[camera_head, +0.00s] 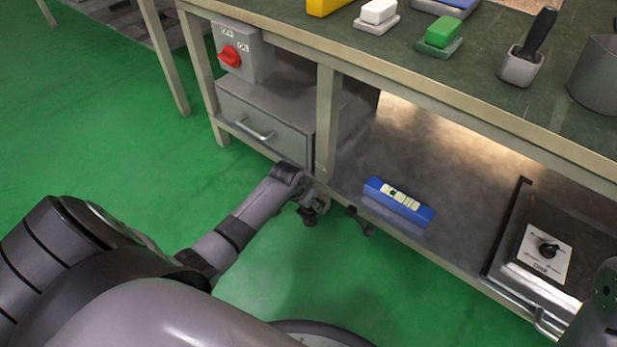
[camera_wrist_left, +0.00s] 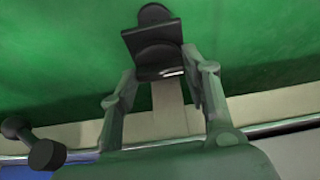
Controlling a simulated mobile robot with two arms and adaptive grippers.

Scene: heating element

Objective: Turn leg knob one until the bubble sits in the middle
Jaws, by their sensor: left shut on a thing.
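My left gripper (camera_head: 316,206) reaches in low at the bench's lower shelf edge. It is shut on a black leg knob (camera_head: 308,219), partly hidden by the fingers. In the left wrist view, the same black knob (camera_wrist_left: 153,48) sits between the two fingertips (camera_wrist_left: 160,66). A second black knob (camera_head: 358,221) stands to the right at the shelf edge, apart from the gripper; it also shows in the left wrist view (camera_wrist_left: 46,154). I see no number on either knob. A blue level (camera_head: 415,212) lies on the shelf; its bubble is too small to place surely. My right gripper is out of view.
A workbench (camera_head: 450,85) with several blocks on top overhangs the shelf. A dark device with a dial (camera_head: 545,255) sits at right. Green floor is open in front.

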